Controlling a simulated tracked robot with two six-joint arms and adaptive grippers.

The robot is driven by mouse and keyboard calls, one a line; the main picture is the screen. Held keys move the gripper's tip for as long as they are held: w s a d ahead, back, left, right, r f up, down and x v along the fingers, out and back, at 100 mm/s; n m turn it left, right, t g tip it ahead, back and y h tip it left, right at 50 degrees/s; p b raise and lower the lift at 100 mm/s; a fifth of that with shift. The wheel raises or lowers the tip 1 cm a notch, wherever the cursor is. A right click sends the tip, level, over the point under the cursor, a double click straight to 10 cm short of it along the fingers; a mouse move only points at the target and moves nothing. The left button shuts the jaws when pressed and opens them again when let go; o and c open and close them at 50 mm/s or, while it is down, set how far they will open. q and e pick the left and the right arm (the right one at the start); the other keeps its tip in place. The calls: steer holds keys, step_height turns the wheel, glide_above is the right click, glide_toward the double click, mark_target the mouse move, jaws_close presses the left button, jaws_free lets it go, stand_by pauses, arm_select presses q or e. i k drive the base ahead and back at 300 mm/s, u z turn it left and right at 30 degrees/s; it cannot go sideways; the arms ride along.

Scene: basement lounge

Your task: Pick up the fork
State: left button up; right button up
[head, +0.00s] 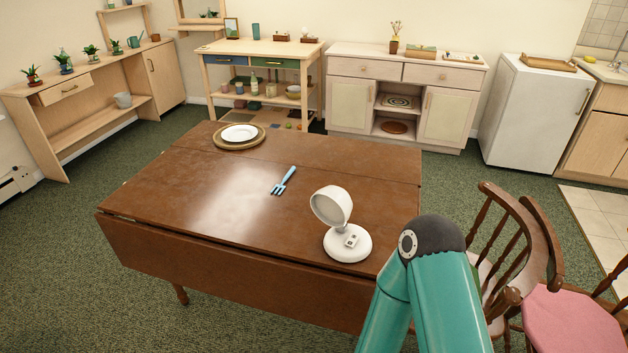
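A light-blue fork (284,180) lies flat near the middle of the brown wooden table (330,160). Its tines point toward the near side of the table and its handle points away, slightly right. Nothing touches it. A teal arm of mine with a dark joint cap rises at the lower right, beside the table's right edge. Neither of my grippers shows in the head view.
A white lamp (347,240) stands at the table's near right, between the fork and my arm. A white plate (239,133) sits on a woven mat (219,143) at the far left. Wooden chairs (513,240) stand right of the table. The tabletop around the fork is clear.

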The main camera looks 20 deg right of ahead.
mark_target(292, 170)
steer(key=u, duration=0.15)
steer(key=i, duration=0.9)
steer(key=z, duration=0.25)
steer(key=k, duration=0.75)
steer(key=u, duration=0.2)
steer(key=i, duration=0.7)
